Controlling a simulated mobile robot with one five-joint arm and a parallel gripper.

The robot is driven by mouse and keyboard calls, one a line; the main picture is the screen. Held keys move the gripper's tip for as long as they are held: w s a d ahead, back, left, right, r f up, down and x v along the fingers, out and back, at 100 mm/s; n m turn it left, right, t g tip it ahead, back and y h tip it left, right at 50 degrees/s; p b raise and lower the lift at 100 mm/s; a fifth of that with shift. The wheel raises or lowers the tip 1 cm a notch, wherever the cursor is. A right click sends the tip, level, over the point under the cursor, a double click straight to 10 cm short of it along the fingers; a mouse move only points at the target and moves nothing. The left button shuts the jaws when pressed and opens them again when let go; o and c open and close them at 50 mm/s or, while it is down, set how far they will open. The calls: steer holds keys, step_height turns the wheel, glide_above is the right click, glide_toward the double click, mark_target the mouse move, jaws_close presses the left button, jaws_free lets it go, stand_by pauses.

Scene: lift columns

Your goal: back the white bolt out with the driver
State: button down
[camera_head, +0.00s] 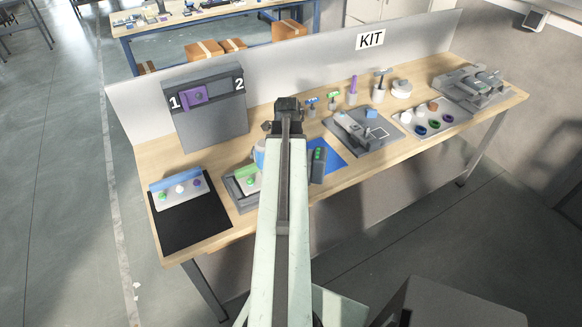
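A small white round head, seemingly the white bolt (180,188), sits between a green one (162,196) and a purple one (197,183) on a light block with a blue back, at the bench's left end. Several upright tools stand at the back: a blue-topped one (312,102), a green-topped one (334,97), a purple one (353,87) and a grey T-shaped one (380,82). I cannot tell which is the driver. My gripper (287,103) is over the middle of the bench, beside the blue-topped tool. Its fingers are too small and dark to read.
A grey panel marked 1 and 2 (212,122) stands at back left. A black mat (190,225) lies in front of the bolt block. Fixtures (360,130) and a tray of coloured rings (445,120) fill the right. My arm hides part of the bench's middle.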

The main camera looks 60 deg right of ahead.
steer(key=shift+r, duration=0.25)
stand_by(1.8)
steer(key=shift+r+p, duration=2.45)
steer(key=shift+p, duration=0.3)
step_height(320, 180, up, 4)
steer(key=p, duration=0.4)
steer(key=shift+r, duration=0.1)
steer(key=shift+f, duration=0.2)
